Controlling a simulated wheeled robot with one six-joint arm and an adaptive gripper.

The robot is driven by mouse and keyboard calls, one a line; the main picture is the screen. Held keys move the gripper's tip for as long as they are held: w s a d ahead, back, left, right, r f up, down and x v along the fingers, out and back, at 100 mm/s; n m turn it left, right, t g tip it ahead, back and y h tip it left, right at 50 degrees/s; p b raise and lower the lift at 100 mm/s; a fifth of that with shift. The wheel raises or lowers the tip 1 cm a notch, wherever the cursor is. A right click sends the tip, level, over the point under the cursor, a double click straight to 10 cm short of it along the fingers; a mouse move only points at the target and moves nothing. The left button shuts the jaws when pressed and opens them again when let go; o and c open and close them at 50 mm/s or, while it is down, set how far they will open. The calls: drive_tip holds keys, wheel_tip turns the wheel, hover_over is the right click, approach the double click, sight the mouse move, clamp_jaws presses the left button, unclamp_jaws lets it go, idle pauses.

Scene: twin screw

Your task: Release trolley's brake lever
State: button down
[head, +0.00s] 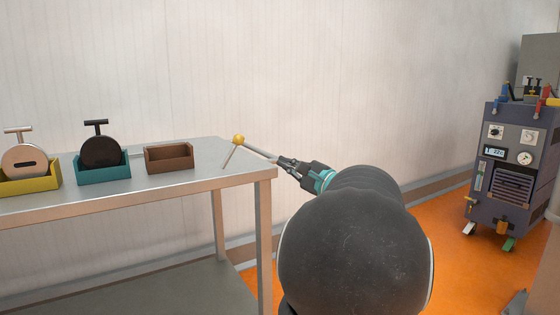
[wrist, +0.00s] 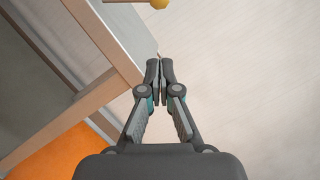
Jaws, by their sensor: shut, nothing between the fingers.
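The dark blue-grey trolley (head: 512,170) stands on the orange floor at the far right of the head view. At its base are a white foot piece (head: 469,228) and a green foot piece (head: 509,243). I cannot tell which part is the brake lever. My gripper (head: 281,161) is over the right end of the steel table, far to the left of the trolley. In the wrist view my gripper (wrist: 160,62) is shut and empty, with its fingertips together near the table edge. The trolley is out of the wrist view.
The steel table (head: 215,150) holds yellow, teal and brown trays; the first two contain round T-handled items. A yellow ball (head: 238,139) on a thin rod is just beyond my fingertips. Orange floor (head: 420,245) lies open between my arm and the trolley.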

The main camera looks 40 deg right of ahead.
sight(231, 152)
drive_tip(key=w+a+r+p, duration=0.1)
drive_tip(key=w+a+r, duration=0.1)
drive_tip(key=w, duration=0.8)
drive_tip(key=shift+w+a+r+p, duration=0.2)
drive_tip(key=shift+a+r+p, duration=0.15)
drive_tip(key=shift+r, duration=0.2)
drive_tip(key=shift+s, duration=0.1)
